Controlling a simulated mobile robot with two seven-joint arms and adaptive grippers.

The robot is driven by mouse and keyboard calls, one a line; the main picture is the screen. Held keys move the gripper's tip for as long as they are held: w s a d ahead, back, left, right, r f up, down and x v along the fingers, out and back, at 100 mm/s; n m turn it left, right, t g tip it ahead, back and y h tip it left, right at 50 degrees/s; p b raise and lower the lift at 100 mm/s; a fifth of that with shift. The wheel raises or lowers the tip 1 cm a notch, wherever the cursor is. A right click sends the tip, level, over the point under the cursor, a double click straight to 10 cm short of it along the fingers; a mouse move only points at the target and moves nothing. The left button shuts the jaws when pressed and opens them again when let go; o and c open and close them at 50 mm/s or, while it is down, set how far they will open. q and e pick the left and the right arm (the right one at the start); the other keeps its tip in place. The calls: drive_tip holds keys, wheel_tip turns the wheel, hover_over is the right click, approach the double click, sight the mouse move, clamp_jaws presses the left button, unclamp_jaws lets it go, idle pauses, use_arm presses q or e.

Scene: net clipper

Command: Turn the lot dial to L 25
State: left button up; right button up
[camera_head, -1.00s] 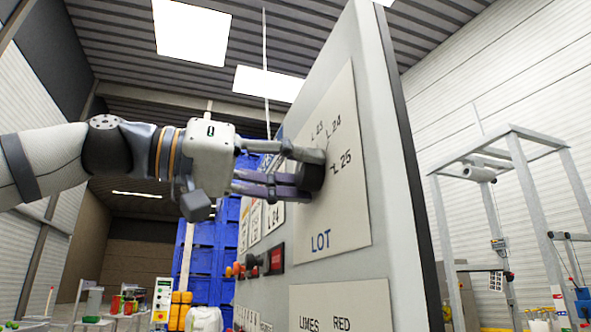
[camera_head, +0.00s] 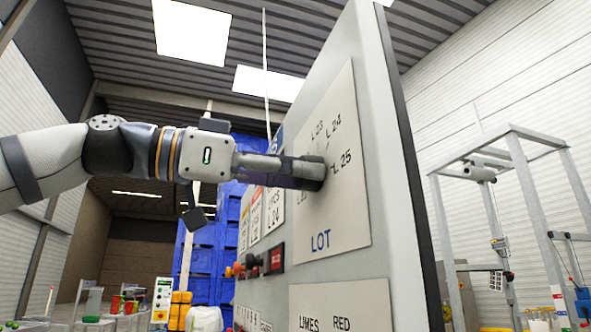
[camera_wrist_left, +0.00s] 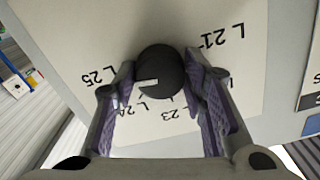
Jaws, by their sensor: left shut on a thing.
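The lot dial is a round black knob (camera_wrist_left: 160,72) with a white pointer mark, on a pale plate (camera_head: 345,215) lettered LOT. In the left wrist view the mark points left, roughly toward the L 25 label (camera_wrist_left: 98,77). The L 24 label (camera_wrist_left: 126,110) and L 23 label lie below the knob, and L 21 is at upper right. My left gripper (camera_wrist_left: 161,76) is shut on the knob, one purple-padded finger on each side. In the head view the left gripper (camera_head: 308,173) hides most of the knob. My right gripper is not in view.
The plate is on a tall grey panel (camera_head: 392,190). Below it is another plate reading LIMES and RED (camera_head: 340,310). Buttons and a red display (camera_head: 277,258) sit on the panel left of the plate. Blue crates (camera_head: 205,262) stand behind.

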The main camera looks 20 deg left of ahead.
use_arm(q)
drive_tip(key=shift+m, duration=0.3)
drive_tip(key=o, duration=1.2)
drive_tip(key=shift+c, duration=0.2)
drive_tip(key=v, duration=1.2)
